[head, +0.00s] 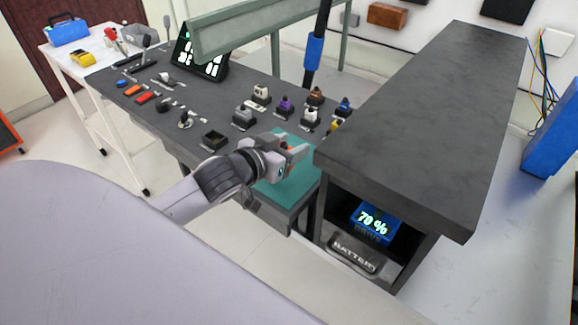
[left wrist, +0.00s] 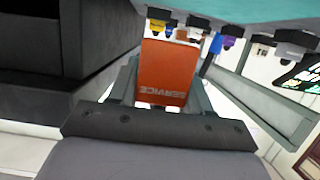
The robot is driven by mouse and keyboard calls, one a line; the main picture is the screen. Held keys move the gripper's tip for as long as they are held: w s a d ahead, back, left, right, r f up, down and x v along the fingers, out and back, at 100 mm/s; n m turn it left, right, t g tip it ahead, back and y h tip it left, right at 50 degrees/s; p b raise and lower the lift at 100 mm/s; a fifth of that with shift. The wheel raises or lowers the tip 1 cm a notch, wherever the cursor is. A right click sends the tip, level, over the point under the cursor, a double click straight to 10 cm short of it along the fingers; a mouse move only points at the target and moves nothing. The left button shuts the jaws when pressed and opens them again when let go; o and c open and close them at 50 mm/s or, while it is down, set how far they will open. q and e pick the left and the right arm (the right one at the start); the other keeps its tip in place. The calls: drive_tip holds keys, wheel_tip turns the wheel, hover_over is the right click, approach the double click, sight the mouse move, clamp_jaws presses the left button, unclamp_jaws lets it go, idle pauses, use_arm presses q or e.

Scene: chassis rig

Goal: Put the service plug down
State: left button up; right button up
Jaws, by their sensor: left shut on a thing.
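My left gripper (head: 294,150) is over the teal mat (head: 290,178) at the near right end of the dark workbench. In the left wrist view its two fingers (left wrist: 165,85) are shut on the orange service plug (left wrist: 166,70), which carries the word SERVICE. In the head view only a small bit of orange shows between the fingers. I cannot tell whether the plug touches the mat. My right gripper is not in view.
A tall dark cabinet (head: 430,110) stands right beside the mat, with a blue 70 % battery unit (head: 375,221) inside. Several small connectors on dark bases, including a purple one (head: 285,105), stand behind the gripper. A small dark open box (head: 214,138) lies left of it.

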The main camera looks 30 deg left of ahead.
use_arm(q)
drive_tip(key=shift+f+b, duration=0.35)
drive_tip(key=shift+f, duration=2.25)
drive_tip(key=shift+f, duration=0.2)
drive_tip(key=o, duration=1.1)
drive_tip(key=shift+c, duration=0.2)
drive_tip(key=shift+r, duration=0.1)
